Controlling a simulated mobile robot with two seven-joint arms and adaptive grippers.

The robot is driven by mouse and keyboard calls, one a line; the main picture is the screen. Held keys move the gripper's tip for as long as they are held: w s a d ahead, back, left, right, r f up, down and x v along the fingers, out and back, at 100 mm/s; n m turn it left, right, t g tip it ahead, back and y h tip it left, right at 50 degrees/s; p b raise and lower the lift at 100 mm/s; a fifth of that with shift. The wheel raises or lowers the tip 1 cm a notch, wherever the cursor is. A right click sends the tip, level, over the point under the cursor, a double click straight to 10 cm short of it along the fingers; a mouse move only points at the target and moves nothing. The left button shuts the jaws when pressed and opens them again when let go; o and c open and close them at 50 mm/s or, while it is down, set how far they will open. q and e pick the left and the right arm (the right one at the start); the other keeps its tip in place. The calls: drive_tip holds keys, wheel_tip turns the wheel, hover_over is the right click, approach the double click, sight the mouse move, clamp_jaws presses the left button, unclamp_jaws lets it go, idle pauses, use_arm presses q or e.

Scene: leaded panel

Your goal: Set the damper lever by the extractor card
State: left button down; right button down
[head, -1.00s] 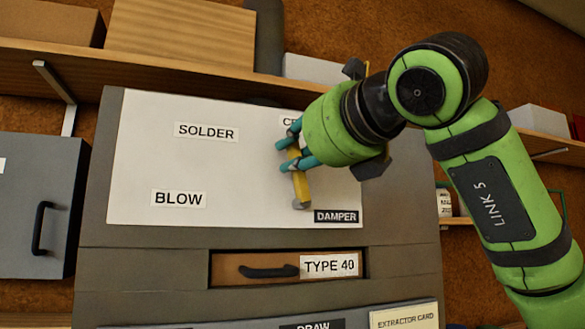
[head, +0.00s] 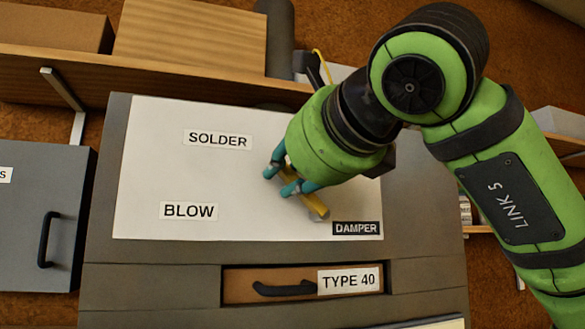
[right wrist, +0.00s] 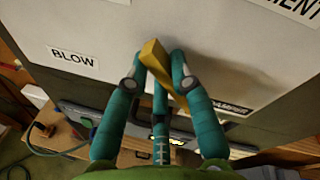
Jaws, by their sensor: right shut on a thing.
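The yellow damper lever (head: 306,205) is on the white panel face (head: 150,150), its grey pivot end just left of the DAMPER label (head: 356,228). The right wrist view shows the yellow lever (right wrist: 158,62) between the fingers (right wrist: 156,78). A pale strip of the extractor card (head: 430,323) shows at the bottom edge; its text is out of view. My left gripper is not in view.
Below the panel face is a recess with a black handle (head: 285,288) and a TYPE 40 label (head: 347,280). A grey cabinet (head: 30,220) stands at the left. A wooden shelf (head: 200,80) with boxes runs behind. A label ending in MENT (right wrist: 294,8) shows in the right wrist view.

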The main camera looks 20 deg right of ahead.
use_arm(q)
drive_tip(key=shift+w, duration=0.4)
use_arm(e)
drive_tip(key=c, duration=1.3)
unclamp_jaws()
drive_tip(key=shift+o, duration=1.2)
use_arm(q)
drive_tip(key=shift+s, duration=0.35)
use_arm(e)
drive_tip(key=v, duration=1.2)
